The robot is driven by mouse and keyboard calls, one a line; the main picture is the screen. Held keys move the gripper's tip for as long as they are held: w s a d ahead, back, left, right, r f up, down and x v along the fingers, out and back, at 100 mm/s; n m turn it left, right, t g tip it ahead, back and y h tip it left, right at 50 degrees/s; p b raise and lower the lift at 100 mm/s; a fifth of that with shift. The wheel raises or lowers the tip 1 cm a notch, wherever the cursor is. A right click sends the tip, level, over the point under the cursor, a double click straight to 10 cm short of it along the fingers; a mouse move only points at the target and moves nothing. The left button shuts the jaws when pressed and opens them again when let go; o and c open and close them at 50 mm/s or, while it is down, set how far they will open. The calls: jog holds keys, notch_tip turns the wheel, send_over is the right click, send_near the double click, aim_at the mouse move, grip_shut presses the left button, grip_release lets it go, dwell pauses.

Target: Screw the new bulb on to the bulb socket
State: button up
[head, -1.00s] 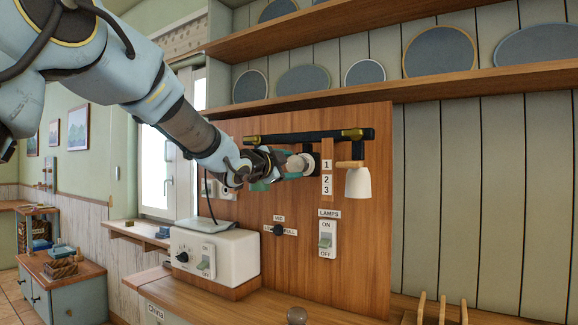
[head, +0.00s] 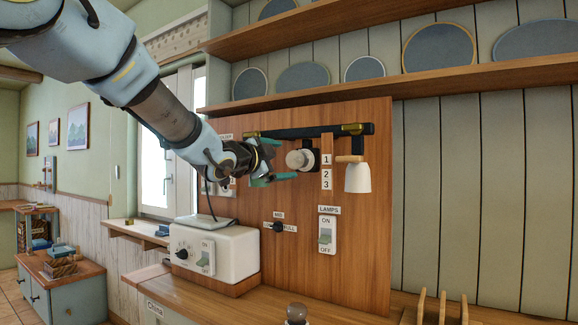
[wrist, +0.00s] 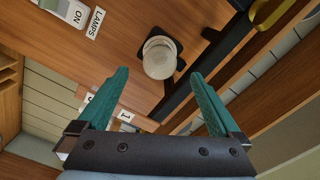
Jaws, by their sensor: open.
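A whitish rounded piece, which looks like the bulb (head: 296,159), sits at the dark square bulb socket (head: 311,161) on the wooden panel. In the wrist view the bulb (wrist: 158,56) stands out from the dark socket plate (wrist: 178,46), beyond the fingertips. I cannot tell how tightly it is seated. My gripper (head: 273,161) is open and empty, just left of the bulb and apart from it. Its green fingers (wrist: 160,80) are spread wide in the wrist view. A grey rounded, bulb-like object (head: 297,311) stands at the counter's front, partly cut off.
A black rail (head: 300,132) runs above the socket. A white lamp shade (head: 358,178) hangs to the right, beside the numbered strip (head: 327,175). A lamp switch (head: 327,235) and a white box (head: 215,250) are below. Shelves with plates (head: 440,48) are above.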

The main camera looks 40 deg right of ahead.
jog(key=b+v, duration=0.1)
jog(key=v, duration=0.5)
jog(key=shift+a, duration=0.15)
dwell(0.6)
